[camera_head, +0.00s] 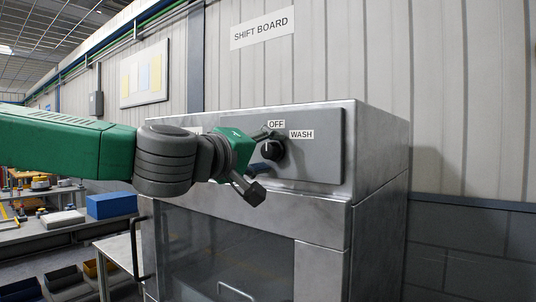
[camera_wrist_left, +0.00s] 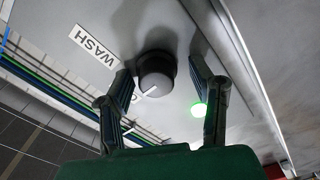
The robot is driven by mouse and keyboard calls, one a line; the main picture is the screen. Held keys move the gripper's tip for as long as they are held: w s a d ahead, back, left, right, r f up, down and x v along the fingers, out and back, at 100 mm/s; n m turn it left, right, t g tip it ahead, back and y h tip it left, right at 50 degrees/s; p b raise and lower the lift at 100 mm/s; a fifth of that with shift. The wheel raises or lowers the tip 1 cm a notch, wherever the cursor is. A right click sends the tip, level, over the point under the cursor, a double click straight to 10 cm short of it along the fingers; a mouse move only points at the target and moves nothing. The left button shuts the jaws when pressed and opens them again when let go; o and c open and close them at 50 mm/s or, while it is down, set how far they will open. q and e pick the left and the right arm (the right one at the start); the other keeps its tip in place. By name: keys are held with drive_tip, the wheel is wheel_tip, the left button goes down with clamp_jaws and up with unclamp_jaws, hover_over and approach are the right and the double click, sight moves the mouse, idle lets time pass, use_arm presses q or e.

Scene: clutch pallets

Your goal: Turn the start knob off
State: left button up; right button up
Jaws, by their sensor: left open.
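The start knob (camera_head: 272,150) is a dark round knob on the upper front panel of a grey metal machine. The label OFF (camera_head: 276,124) is above it and the label WASH (camera_head: 301,134) is to its upper right. My left gripper (camera_head: 268,161) is open at the knob, partly covering it. In the left wrist view the knob (camera_wrist_left: 157,70) lies between the spread fingers of the left gripper (camera_wrist_left: 160,88), with visible gaps on both sides. A white pointer line shows on the knob. The WASH label (camera_wrist_left: 94,45) also shows there. My right gripper is not in view.
The machine (camera_head: 380,200) has a glass front with a handle (camera_head: 142,248) at left. Shelves with a blue box (camera_head: 111,205) stand further left. A SHIFT BOARD sign (camera_head: 262,28) hangs on the wall.

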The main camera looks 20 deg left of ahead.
use_arm(q)
drive_tip(key=v, duration=1.1)
drive_tip(key=shift+s+a, duration=0.2)
drive_tip(key=shift+d+f, duration=0.1)
